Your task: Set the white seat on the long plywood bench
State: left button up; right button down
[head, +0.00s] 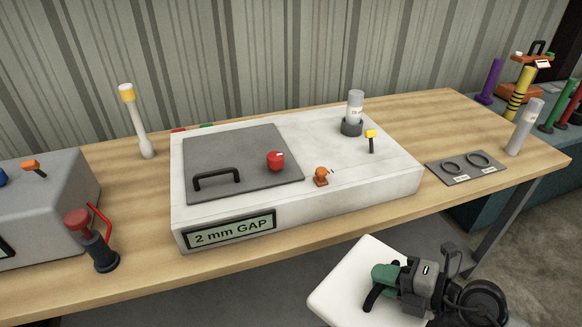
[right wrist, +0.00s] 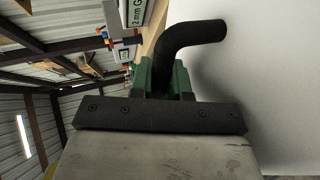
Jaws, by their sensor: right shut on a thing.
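The white seat (head: 345,278) is a pale slab with rounded corners and a black curved handle. It shows at the bottom of the head view, in front of the front edge of the long plywood bench (head: 130,262). My right gripper (head: 383,280), with green fingertips, is shut on the seat's black handle. In the right wrist view the handle (right wrist: 190,38) sits between the green fingers, and the white seat (right wrist: 265,75) fills the right side. My arm hides part of the seat. My left gripper does not show.
A white box (head: 310,125) labelled "2 mm GAP" takes up the bench's middle. A grey box (head: 50,190), a red-topped tool (head: 92,240) and a white post (head: 137,120) stand left. A grey plate with rings (head: 465,167) and a cylinder (head: 525,127) are right. Bare wood shows between them.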

aim_at(413, 129)
jog(key=i+l+u, duration=0.15)
jog(key=l, duration=0.45)
jog(key=l+u, duration=0.15)
jog(key=l, duration=0.5)
